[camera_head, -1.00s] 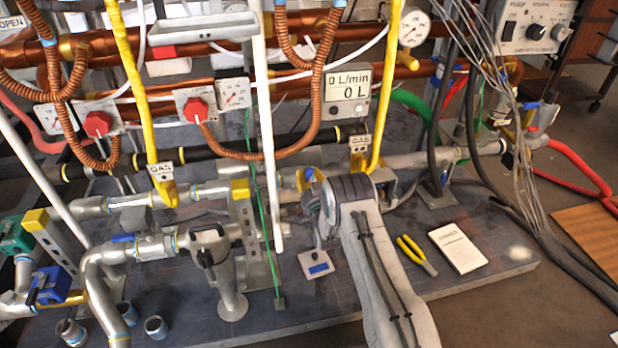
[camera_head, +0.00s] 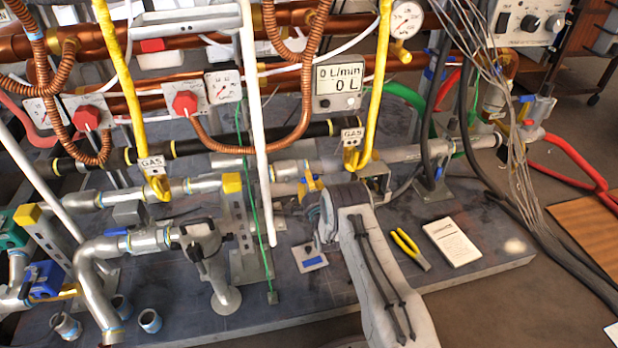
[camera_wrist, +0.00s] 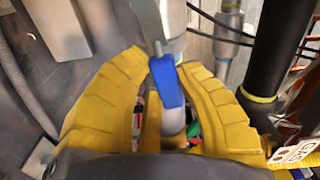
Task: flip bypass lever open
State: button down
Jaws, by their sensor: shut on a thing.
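The blue bypass lever (camera_wrist: 167,82) sits on a grey pipe fitting in the wrist view. My gripper (camera_wrist: 163,62) has yellow ribbed fingers on both sides of the lever, and they are shut on it. In the head view, a small patch of blue and yellow shows by the pipe just beyond my wrist. My arm hides most of the gripper and the lever's mount there.
Yellow-handled pliers (camera_head: 410,249) and a white booklet (camera_head: 453,242) lie on the dark base plate right of my arm. A pump-like fitting (camera_head: 204,250) stands to the left. Yellow gas pipes (camera_head: 372,90) and a white post (camera_head: 258,130) rise nearby.

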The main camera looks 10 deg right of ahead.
jog(key=shift+w+a+f+m, duration=0.15)
jog(key=shift+f+m, duration=0.25)
jog(key=shift+m, duration=0.4)
jog(key=c, duration=0.8)
grip_release()
jog(key=shift+f, duration=0.1)
jog(key=shift+c, duration=0.2)
jog(key=shift+s, duration=0.25)
jog(key=s, duration=1.1)
jog(key=shift+s, duration=0.35)
